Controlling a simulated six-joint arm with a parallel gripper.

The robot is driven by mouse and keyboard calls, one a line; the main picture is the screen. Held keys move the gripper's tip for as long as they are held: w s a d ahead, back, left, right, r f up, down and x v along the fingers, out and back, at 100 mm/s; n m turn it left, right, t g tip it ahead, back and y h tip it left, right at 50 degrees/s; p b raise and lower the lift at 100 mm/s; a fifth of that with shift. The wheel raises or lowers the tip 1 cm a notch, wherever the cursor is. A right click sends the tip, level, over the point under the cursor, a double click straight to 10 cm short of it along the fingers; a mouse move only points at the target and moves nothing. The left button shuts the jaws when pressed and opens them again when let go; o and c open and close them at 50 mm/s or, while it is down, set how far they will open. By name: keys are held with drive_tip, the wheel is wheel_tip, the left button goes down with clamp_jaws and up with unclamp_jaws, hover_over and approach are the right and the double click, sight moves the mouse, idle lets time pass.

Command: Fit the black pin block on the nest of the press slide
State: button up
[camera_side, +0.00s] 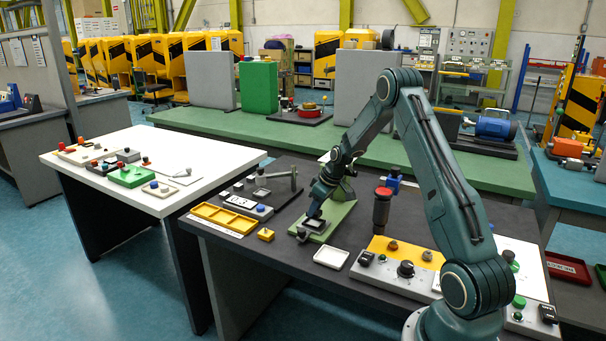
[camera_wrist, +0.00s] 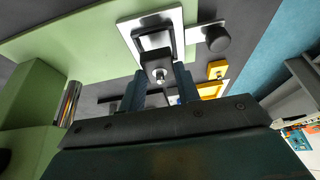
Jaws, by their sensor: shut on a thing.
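The black pin block (camera_wrist: 157,59) shows in the wrist view between my fingertips, with a silver pin on its near side. My gripper (camera_wrist: 160,86) is shut on it. Behind the block is the pale, square-rimmed nest (camera_wrist: 176,22) of the press slide, and the block overlaps it in the picture. I cannot tell whether the block is seated or just above. The slide's black knob (camera_wrist: 216,38) sticks out to the right. In the side view, my gripper (camera_side: 316,211) points down over the green press base (camera_side: 335,218); the block (camera_side: 315,224) is small and dark there.
A yellow compartment tray (camera_side: 224,218) and a small yellow block (camera_side: 266,235) lie left of the press. A white tray (camera_side: 331,257) lies in front. A red-topped black post (camera_side: 382,207) and a control panel (camera_side: 405,269) stand right.

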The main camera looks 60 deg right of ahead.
drive_tip(key=shift+f, duration=1.2)
drive_tip(key=shift+f, duration=0.2)
idle(0.4)
drive_tip(key=o, duration=1.2)
drive_tip(key=shift+c, duration=0.2)
drive_tip(key=v, duration=0.7)
drive_tip(key=shift+r, duration=0.2)
